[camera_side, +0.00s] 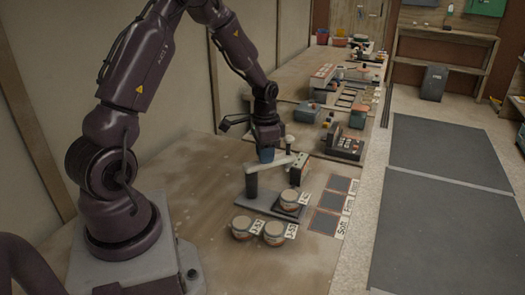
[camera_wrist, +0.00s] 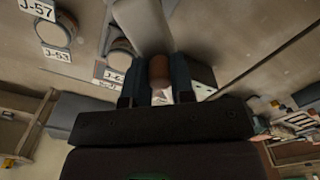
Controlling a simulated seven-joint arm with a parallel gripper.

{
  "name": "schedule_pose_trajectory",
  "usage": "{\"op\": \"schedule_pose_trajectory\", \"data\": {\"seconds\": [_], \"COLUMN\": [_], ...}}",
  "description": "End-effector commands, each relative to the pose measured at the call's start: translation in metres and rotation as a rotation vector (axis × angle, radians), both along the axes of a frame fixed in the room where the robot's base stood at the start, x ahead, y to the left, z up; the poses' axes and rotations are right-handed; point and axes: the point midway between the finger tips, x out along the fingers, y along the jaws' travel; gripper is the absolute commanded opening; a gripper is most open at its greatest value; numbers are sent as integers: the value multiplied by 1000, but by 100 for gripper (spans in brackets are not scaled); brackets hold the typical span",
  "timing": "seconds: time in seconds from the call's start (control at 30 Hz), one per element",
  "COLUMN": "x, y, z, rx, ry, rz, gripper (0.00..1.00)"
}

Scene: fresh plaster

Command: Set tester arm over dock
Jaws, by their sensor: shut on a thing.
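The tester has a dark post (camera_side: 251,186) on a grey base, with a pale swing arm (camera_side: 272,164) reaching from the post towards the back right. The pale arm also shows in the wrist view (camera_wrist: 143,25). My gripper (camera_side: 266,158) is above the arm; in the wrist view its dark blue fingers (camera_wrist: 155,80) are shut on a brown cylindrical handle (camera_wrist: 158,70). A small dark box (camera_side: 299,169) is at the arm's outer end. A jar (camera_side: 291,199) sits on the dark dock plate (camera_side: 289,213), in front of the arm and apart from it.
Two more jars, J-57 (camera_side: 242,228) and J-53 (camera_side: 274,233), stand on the bench in front of the tester. Labelled dark pads (camera_side: 325,223) lie to the right near the bench edge. Other equipment (camera_side: 345,139) stands farther back.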

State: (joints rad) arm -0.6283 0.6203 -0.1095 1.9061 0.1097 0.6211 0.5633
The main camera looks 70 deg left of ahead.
Motion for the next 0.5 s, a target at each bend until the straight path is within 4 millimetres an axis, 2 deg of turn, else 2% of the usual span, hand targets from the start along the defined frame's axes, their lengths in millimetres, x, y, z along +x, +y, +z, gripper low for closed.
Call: {"op": "schedule_pose_trajectory", "data": {"seconds": [0.5], "x": [-3], "y": [-19], "z": [2], "rx": [0], "ry": [0], "rz": [-487], "gripper": [0]}}
